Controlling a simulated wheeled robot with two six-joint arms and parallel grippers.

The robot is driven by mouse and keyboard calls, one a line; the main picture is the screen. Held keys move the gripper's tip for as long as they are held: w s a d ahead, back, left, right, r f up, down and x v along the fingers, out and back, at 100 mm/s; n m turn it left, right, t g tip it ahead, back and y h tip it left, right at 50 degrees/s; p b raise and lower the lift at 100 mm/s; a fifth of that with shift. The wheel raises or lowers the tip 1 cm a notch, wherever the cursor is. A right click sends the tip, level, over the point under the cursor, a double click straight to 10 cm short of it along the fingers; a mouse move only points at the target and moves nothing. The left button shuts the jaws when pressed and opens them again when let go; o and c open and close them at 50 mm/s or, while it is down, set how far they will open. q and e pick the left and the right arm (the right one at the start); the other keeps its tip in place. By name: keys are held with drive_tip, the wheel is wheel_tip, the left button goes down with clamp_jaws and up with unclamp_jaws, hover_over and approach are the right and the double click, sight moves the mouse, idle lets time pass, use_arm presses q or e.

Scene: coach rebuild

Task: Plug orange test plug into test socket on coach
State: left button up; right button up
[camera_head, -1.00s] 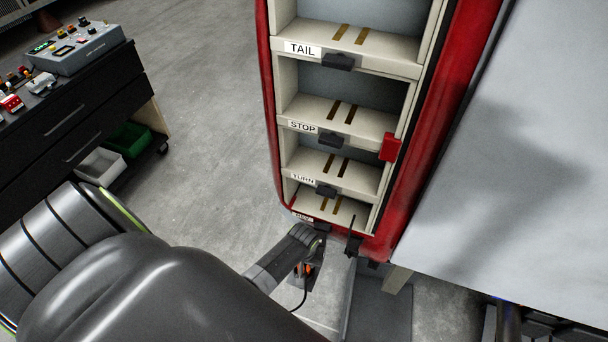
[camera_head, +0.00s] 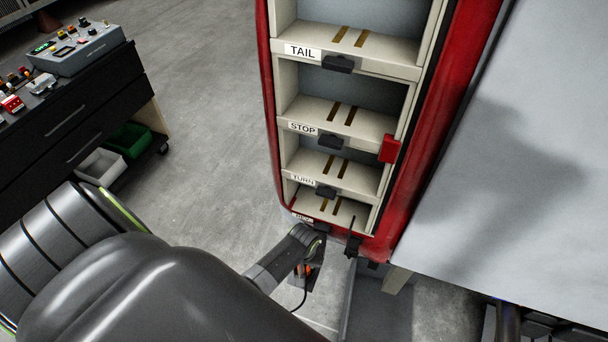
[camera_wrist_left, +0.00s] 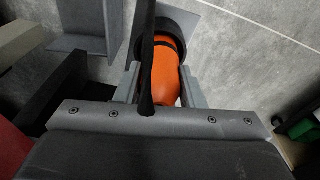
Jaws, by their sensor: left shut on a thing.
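The orange test plug (camera_wrist_left: 158,75) lies between the two grey fingers of my left gripper (camera_wrist_left: 160,88) in the left wrist view, which is shut on it. A black cable crosses in front of the plug. The plug's far end meets a dark ring beside a grey plate (camera_wrist_left: 190,22); I cannot tell whether it is seated in a socket. In the head view my left gripper (camera_head: 311,268) is low under the red coach corner (camera_head: 385,240), with a bit of orange showing. The test socket is not clearly visible. My right gripper is not in view.
The coach's open lamp bays, labelled TAIL (camera_head: 302,51), STOP and TURN, stand above the gripper. A grey panel (camera_head: 520,150) fills the right. A black tool cart (camera_head: 75,115) stands at left with bins. The floor between is clear.

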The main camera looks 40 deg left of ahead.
use_arm(q)
drive_tip(key=shift+f+b, duration=0.5)
drive_tip(key=shift+f, duration=0.1)
drive_tip(key=o, duration=0.9)
drive_tip(key=shift+c, duration=0.2)
drive_tip(key=r+p, duration=0.2)
drive_tip(key=p, duration=0.1)
drive_tip(key=r+p, duration=0.3)
drive_tip(key=s+r+p, duration=0.1)
drive_tip(key=r+p, duration=0.2)
drive_tip(key=shift+d+r, duration=0.2)
drive_tip(key=shift+r, duration=0.05)
wheel_tip(320, 180, up, 3)
drive_tip(key=p, duration=0.3)
drive_tip(key=shift+s+d+f, duration=0.1)
drive_tip(key=shift+f, duration=0.1)
drive_tip(key=shift+f, duration=0.1)
